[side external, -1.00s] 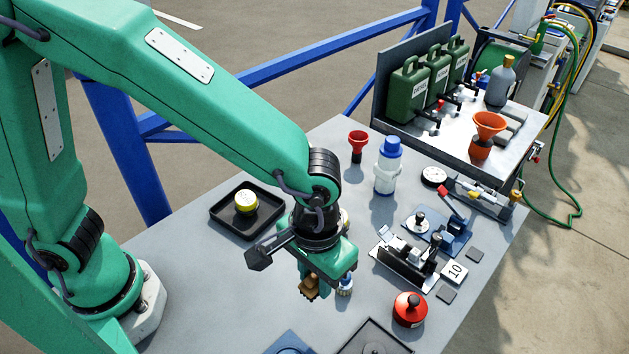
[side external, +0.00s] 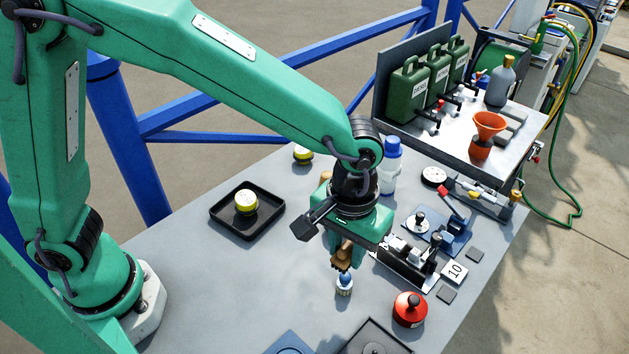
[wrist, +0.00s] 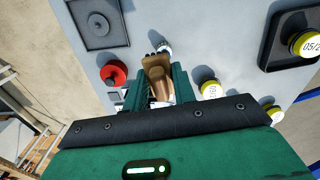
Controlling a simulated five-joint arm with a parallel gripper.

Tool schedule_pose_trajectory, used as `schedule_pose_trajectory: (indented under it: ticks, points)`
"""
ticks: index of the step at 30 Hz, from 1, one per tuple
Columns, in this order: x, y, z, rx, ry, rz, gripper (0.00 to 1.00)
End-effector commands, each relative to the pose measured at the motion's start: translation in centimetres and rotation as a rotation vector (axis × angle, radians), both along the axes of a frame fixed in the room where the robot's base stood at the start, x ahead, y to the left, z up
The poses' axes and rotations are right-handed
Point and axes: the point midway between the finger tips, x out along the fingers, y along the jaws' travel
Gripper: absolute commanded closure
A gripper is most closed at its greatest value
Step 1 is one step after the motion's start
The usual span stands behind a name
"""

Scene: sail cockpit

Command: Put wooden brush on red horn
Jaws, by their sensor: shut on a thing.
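My gripper (side external: 345,248) is shut on the wooden brush (side external: 342,260), held above the middle of the table. The brown brush also shows in the wrist view (wrist: 158,78), between the green fingers, with its dark end pointing away from the palm. The red horn is not visible now. My arm covers the spot in the side view where a small red funnel shape stood earlier, beside the blue-capped white bottle (side external: 390,172).
A small blue-and-white bottle (side external: 345,285) is below the brush. Free table lies at front left.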

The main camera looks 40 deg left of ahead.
Motion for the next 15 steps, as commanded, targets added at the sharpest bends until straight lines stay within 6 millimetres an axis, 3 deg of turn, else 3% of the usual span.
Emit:
schedule_pose_trajectory:
  ticks: [3,15]
  points:
    - [3.1,0.1,0.8,-0.001,-0.001,0.065,0.96]
    - [12.4,2.3,3.4,0.000,0.000,0.266,0.96]
